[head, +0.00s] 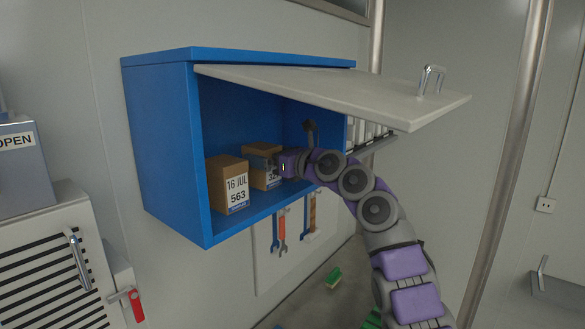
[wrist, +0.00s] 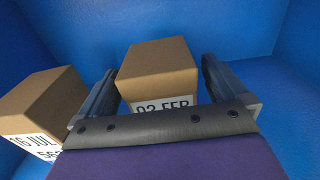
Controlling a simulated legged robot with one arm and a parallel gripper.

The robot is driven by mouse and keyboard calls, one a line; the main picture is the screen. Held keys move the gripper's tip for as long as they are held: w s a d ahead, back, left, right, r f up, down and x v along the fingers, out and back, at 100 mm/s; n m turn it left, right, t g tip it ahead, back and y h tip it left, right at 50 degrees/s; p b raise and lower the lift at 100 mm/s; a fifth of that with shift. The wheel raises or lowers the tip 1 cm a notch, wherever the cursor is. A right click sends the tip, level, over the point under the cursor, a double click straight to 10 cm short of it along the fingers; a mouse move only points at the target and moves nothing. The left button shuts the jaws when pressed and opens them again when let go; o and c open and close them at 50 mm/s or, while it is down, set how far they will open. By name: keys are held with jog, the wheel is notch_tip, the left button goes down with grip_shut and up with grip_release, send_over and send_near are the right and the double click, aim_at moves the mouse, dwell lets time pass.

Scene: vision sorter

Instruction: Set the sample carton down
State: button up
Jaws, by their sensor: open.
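A brown carton labelled "02 FEB" (wrist: 158,72) stands on the floor of the blue wall cabinet (head: 165,130). In the head view the same carton (head: 262,178) is partly covered by my gripper (head: 279,165). In the wrist view my gripper (wrist: 158,90) is open, with one finger on each side of this carton and a visible gap at least on the right. A second carton labelled "16 JUL 563" (head: 228,184) stands upright to its left, outside the left finger; it also shows in the wrist view (wrist: 42,105).
The cabinet's pale flap door (head: 340,92) is raised above my arm, with a metal handle at its right end. Tools (head: 282,230) hang on a board below the cabinet. A vented white unit (head: 50,265) stands at lower left. The cabinet floor right of the cartons looks free.

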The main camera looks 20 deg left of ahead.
jog(key=b+v, duration=0.3)
jog(key=v, duration=0.6)
jog(key=shift+d, duration=0.2)
jog(key=shift+s+a, duration=0.15)
